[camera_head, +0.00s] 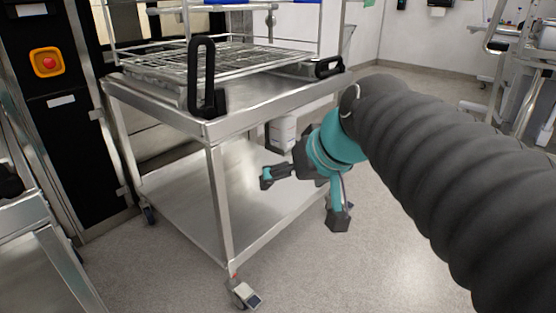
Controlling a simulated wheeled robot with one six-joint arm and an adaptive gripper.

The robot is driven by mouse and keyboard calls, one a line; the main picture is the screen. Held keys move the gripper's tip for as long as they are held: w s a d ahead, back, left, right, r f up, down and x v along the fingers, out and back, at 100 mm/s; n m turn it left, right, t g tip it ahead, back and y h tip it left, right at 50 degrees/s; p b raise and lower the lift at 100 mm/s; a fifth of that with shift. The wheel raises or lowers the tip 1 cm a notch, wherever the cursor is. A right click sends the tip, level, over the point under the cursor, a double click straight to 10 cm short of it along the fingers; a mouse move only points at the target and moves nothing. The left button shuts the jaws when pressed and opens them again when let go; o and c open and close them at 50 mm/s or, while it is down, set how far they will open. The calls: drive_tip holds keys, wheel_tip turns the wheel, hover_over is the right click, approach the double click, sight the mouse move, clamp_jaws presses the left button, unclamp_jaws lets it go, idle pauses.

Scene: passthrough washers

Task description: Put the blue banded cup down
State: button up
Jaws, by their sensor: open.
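My gripper (303,202) is teal and dark grey, right of the middle of the head view. Its fingers are spread wide apart and nothing shows between them. It hangs in front of the right side of a steel trolley (228,127), below the level of its top. I see no blue banded cup in this view. The black sleeved arm covers much of the right side.
A wire rack (230,60) sits on the trolley top, with black handles (203,80) standing at its edge. The trolley's lower shelf (180,205) looks bare. A black panel with a red button (47,62) stands at left. Grey floor (345,270) is open below my gripper.

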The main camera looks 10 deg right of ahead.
drive_tip(key=s+d+f+g+h, duration=0.2)
drive_tip(key=s+f, duration=0.8)
drive_tip(key=f, duration=0.3)
drive_tip(key=shift+f+m+h, duration=0.15)
drive_tip(key=shift+m+h, duration=0.15)
drive_tip(key=shift+h, duration=0.1)
